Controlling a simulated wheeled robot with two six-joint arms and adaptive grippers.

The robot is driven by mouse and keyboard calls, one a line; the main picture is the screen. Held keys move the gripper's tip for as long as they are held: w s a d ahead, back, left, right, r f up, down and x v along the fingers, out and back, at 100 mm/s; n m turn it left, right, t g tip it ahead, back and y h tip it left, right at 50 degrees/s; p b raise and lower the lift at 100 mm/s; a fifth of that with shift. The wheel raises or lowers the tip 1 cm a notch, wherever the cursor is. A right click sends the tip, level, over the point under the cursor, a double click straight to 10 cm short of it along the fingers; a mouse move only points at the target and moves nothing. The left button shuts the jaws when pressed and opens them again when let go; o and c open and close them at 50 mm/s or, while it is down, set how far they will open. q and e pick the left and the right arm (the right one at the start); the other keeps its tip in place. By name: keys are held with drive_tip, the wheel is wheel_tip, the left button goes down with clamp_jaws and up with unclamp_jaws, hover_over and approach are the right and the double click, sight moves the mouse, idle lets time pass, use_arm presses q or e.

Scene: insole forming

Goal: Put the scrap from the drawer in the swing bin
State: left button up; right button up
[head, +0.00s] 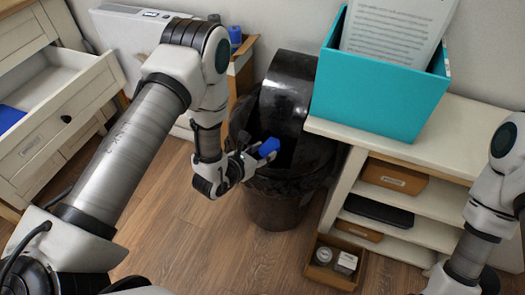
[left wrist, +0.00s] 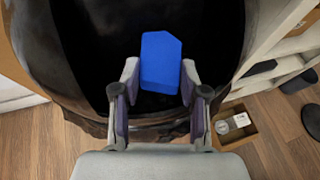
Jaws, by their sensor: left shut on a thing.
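My left gripper (head: 247,160) is shut on a blue scrap piece (head: 268,148). It holds the piece at the mouth of the black swing bin (head: 275,207). In the left wrist view the blue scrap (left wrist: 160,62) sits between the tips of my left gripper (left wrist: 160,85), with the bin's dark opening behind it. An open drawer (head: 58,82) of the cream cabinet is at the left and holds another blue piece (head: 9,117). Only part of my right arm shows at the right edge; its gripper is out of view.
A white shelf unit (head: 440,152) stands right of the bin, with a teal box (head: 372,98) of papers on top. A small wooden tray (head: 318,276) with items lies on the floor by the shelf. Wooden floor is clear in front of the bin.

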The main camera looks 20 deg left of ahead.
use_arm(q)
drive_tip(key=o, duration=0.8)
drive_tip(key=shift+s+r, duration=0.1)
drive_tip(key=v, duration=1.1)
drive_tip(key=shift+s, duration=0.4)
drive_tip(key=shift+a, duration=0.15)
